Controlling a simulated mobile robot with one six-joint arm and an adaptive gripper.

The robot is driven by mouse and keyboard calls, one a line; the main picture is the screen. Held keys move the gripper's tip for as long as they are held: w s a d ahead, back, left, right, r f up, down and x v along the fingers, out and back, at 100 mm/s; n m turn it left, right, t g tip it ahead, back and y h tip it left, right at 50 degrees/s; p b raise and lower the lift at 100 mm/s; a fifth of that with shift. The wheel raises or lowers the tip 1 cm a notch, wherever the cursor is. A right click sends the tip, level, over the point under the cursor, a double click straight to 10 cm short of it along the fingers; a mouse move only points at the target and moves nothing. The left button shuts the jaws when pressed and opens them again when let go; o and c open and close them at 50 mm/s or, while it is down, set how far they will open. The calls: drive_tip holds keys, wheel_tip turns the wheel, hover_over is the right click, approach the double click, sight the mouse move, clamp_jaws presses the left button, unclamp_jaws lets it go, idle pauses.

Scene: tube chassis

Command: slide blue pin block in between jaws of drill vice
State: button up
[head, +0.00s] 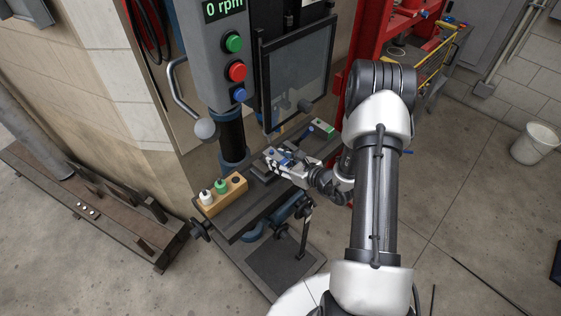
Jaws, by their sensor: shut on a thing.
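My gripper (272,163) reaches in from the right over the drill table, its fingers pointing left. It is shut on the blue pin block (284,155), of which only a small blue part shows between and behind the fingers. The drill vice (258,174) is a dark, low shape on the table just left of and below the fingertips. My gripper covers part of it, and the jaw gap is too small and hidden to make out. I cannot tell whether the block touches the jaws.
A wooden rack (230,195) with white-topped and green-topped bottles stands at the table's left end. A small block with a green top (324,127) lies at the far right end. The drill's guard (297,85) and control box (226,50) rise behind the vice.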

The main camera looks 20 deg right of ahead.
drive_tip(key=shift+s+f+b, duration=0.3)
drive_tip(key=shift+f+b, duration=0.1)
drive_tip(key=shift+f, duration=0.3)
drive_tip(key=shift+s+f+b, duration=0.25)
drive_tip(key=shift+f+b, duration=0.15)
drive_tip(key=shift+f, duration=0.3)
drive_tip(key=o, duration=1)
drive_tip(key=shift+o, duration=1.2)
drive_tip(key=shift+w+a+f, duration=0.1)
drive_tip(key=shift+w+a, duration=0.05)
drive_tip(key=shift+w, duration=0.05)
drive_tip(key=w+r+v, duration=0.1)
drive_tip(key=r+v, duration=0.1)
drive_tip(key=v, duration=1)
drive_tip(key=shift+r, duration=0.2)
drive_tip(key=shift+w+d, duration=0.15)
drive_tip(key=shift+d, duration=0.05)
